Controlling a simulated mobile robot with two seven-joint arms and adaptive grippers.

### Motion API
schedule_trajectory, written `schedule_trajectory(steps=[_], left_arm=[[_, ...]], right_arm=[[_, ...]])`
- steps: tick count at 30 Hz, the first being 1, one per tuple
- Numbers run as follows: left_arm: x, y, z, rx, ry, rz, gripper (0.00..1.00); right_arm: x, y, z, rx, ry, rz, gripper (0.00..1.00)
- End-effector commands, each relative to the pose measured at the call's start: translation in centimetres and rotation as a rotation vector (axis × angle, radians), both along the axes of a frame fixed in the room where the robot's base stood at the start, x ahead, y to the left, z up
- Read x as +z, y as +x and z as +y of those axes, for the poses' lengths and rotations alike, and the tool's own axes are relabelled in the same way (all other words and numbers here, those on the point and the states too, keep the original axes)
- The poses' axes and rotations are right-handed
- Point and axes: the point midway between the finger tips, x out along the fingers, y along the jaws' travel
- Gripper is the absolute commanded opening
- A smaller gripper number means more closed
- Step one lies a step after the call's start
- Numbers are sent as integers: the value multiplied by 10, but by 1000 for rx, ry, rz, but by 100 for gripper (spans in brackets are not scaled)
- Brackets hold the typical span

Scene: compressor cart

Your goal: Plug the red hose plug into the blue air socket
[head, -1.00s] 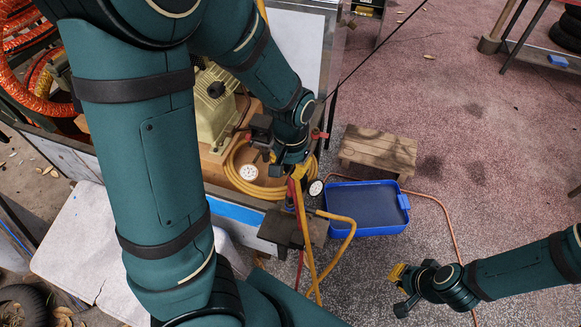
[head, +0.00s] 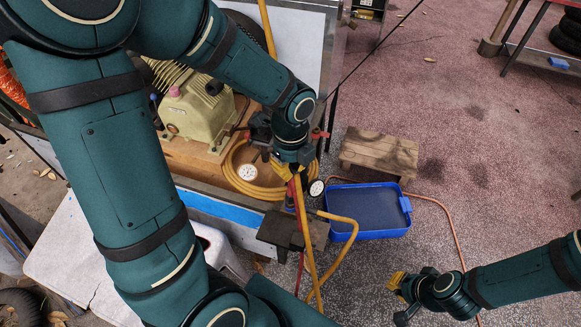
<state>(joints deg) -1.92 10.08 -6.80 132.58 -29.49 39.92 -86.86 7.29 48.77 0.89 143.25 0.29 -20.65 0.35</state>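My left gripper (head: 289,167) points down at the front edge of the compressor cart, above a dark block (head: 284,231). Its fingers are small and partly hidden, so I cannot tell whether they are closed on anything. A yellow hose (head: 309,238) runs up to the gripper. A narrow red part (head: 291,192), perhaps the red hose plug, shows just below the fingers. A small blue part (head: 289,202), perhaps the air socket, shows close beside it; I cannot tell whether they touch. My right gripper (head: 398,296) is over the floor at the lower right, away from the cart.
A blue tray (head: 368,234) and a wooden step (head: 379,151) are on the floor. An orange hose (head: 450,232) crosses the otherwise open floor at right.

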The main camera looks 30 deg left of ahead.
Motion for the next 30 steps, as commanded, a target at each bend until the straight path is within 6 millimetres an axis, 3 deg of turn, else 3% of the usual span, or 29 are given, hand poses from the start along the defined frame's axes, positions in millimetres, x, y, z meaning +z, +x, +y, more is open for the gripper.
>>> schedule_trajectory(steps=[4, 11, 24, 30], left_arm=[[1, 0, 2, -109, 6, -5, 0], [-6, 1, 2, -143, 7, -6, 0], [-52, 1, 1, -140, 7, -6, 0], [-60, 1, 1, -140, 7, -7, 0]], right_arm=[[-2, 0, 0, 1, 0, 2, 0], [-9, -2, 0, 4, 1, 5, 0], [-52, -6, 1, 15, 3, 13, 0], [-59, -4, 1, 13, 2, 9, 0]])
